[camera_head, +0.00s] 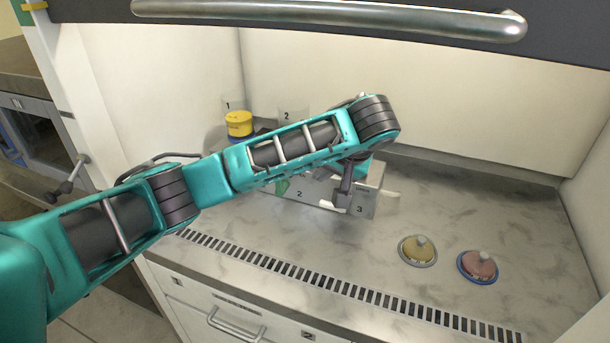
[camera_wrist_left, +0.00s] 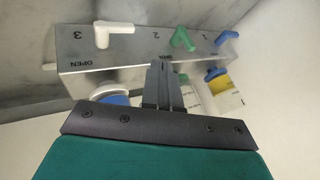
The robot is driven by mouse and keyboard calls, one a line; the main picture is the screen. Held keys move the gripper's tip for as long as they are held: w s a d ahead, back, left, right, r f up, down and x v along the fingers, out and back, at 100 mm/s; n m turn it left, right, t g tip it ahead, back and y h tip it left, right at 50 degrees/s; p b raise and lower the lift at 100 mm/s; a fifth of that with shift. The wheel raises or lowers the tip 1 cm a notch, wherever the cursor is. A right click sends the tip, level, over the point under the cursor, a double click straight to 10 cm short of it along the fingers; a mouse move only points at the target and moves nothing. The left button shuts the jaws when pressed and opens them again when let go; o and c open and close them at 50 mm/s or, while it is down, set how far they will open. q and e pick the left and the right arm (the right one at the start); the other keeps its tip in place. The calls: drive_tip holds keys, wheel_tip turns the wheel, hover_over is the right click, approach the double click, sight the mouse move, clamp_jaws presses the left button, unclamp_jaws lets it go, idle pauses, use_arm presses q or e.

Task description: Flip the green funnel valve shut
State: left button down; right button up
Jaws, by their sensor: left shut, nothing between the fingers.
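The green valve handle (camera_wrist_left: 183,39) sits at position 2 on a metal manifold (camera_wrist_left: 75,50), between a white handle (camera_wrist_left: 115,30) at 3 and a blue handle (camera_wrist_left: 226,38) at 1. Its lever slants down to the right in the left wrist view. My left gripper (camera_wrist_left: 164,64) is shut and empty, its tips at the manifold's edge just below and left of the green lever; I cannot tell whether they touch. In the head view the left gripper (camera_head: 342,198) is by the "3" end, and a bit of green (camera_head: 282,187) shows beneath my forearm. My right gripper is out of view.
Two round lidded items, one yellow (camera_head: 418,251) and one pink (camera_head: 479,267), lie on the bench at the right. A vent grille (camera_head: 340,287) runs along the front. The back right bench is clear.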

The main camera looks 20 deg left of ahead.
use_arm(q)
approach(284, 188)
wheel_tip(284, 188, down, 3)
drive_tip(key=w+d, duration=0.2)
drive_tip(key=shift+s+a+f, duration=0.1)
drive_tip(key=shift+a, duration=0.9)
drive_tip(key=shift+s+a+f, duration=0.1)
drive_tip(key=shift+a+f, duration=0.05)
drive_tip(key=shift+a, duration=0.85)
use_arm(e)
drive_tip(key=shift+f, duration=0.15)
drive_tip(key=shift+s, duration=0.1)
